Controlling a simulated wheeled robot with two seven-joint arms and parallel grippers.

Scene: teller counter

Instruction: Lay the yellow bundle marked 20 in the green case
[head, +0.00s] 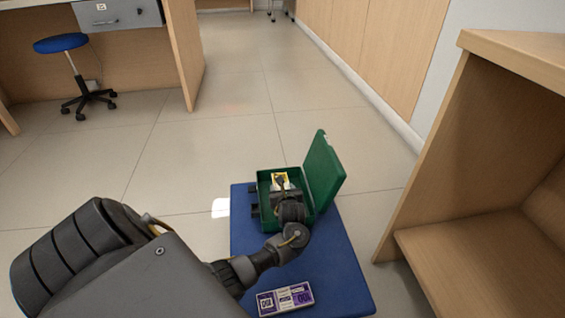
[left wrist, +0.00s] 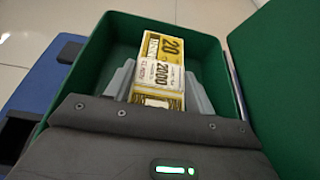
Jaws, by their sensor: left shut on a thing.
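The yellow bundle marked 20 (left wrist: 163,55) is between the grey fingers of my left gripper (left wrist: 160,88), which is shut on it. In the head view the bundle (head: 280,178) shows within the outline of the green case (head: 264,188), and my left gripper (head: 282,186) reaches in over the case's near side. The case is open, with its lid (head: 323,175) raised on the right. In the left wrist view the case's wall (left wrist: 100,50) surrounds the bundle. Whether the bundle touches the case floor I cannot tell. My right gripper is not in view.
The case stands on a blue surface (head: 335,270). A purple and white bundle marked 100 (head: 285,299) lies at its near end. A wooden shelf unit (head: 470,235) stands close on the right. A blue stool (head: 61,43) and a desk are far left. Tiled floor between is clear.

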